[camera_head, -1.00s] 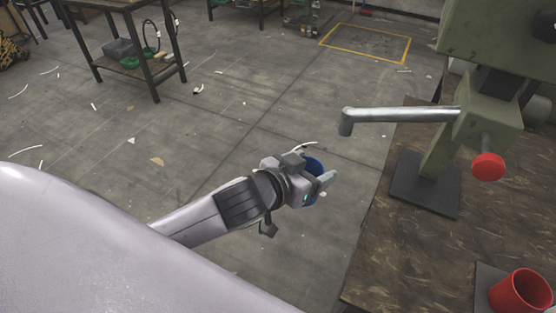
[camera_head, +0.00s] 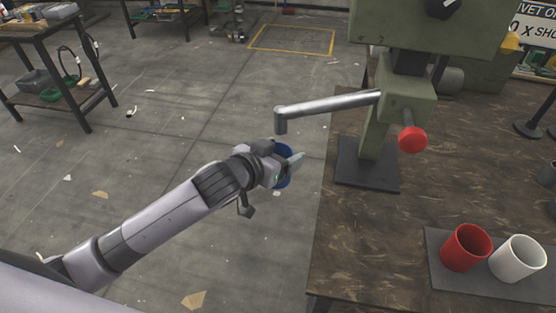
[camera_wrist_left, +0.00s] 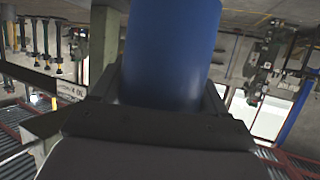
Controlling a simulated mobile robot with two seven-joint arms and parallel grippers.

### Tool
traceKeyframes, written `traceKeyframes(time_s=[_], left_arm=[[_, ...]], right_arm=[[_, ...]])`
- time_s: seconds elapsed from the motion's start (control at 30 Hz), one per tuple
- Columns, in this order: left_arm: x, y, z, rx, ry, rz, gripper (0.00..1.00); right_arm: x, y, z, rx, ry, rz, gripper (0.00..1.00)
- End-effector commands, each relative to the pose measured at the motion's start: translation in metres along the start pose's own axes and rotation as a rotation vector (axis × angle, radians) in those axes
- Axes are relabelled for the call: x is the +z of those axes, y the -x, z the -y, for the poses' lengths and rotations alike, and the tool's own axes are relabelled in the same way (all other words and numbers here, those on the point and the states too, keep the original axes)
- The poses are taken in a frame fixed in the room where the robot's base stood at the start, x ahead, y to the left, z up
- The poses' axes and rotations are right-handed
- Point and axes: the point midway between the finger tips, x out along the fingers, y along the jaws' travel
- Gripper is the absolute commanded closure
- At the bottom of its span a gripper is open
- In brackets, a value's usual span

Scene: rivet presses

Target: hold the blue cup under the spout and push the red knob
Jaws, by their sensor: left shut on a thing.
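My left gripper (camera_head: 288,168) is shut on the blue cup (camera_head: 283,152), which is mostly hidden behind the fingers in the head view. In the left wrist view the blue cup (camera_wrist_left: 170,50) fills the upper middle between the fingers. The gripper and cup are below the end of the grey spout (camera_head: 325,105), over the floor to the left of the table. The spout comes out of a green press (camera_head: 372,135). The red knob (camera_head: 412,139) sticks out of the press's front, and nothing touches it. My right gripper is not in view.
A red cup (camera_head: 466,247) and a white cup (camera_head: 517,258) stand on a dark mat (camera_head: 440,270) at the right of the brown table (camera_head: 350,240). The tabletop in front of the press is clear. A sign (camera_head: 537,35) stands at the back right.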

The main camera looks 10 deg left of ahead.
Motion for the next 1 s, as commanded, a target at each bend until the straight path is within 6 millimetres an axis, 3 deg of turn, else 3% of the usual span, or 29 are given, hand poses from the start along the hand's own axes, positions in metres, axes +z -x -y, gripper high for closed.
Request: traceKeyframes(time_s=[0.5, 1.0], left_arm=[[-0.016, -0.031, 0.015, -0.001, 0.001, 0.0, 0.56], [-0.018, -0.036, 0.017, 0.0, 0.0, -0.001, 0.56]], right_arm=[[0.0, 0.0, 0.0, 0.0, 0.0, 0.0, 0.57], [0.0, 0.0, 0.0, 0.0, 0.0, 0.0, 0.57]])
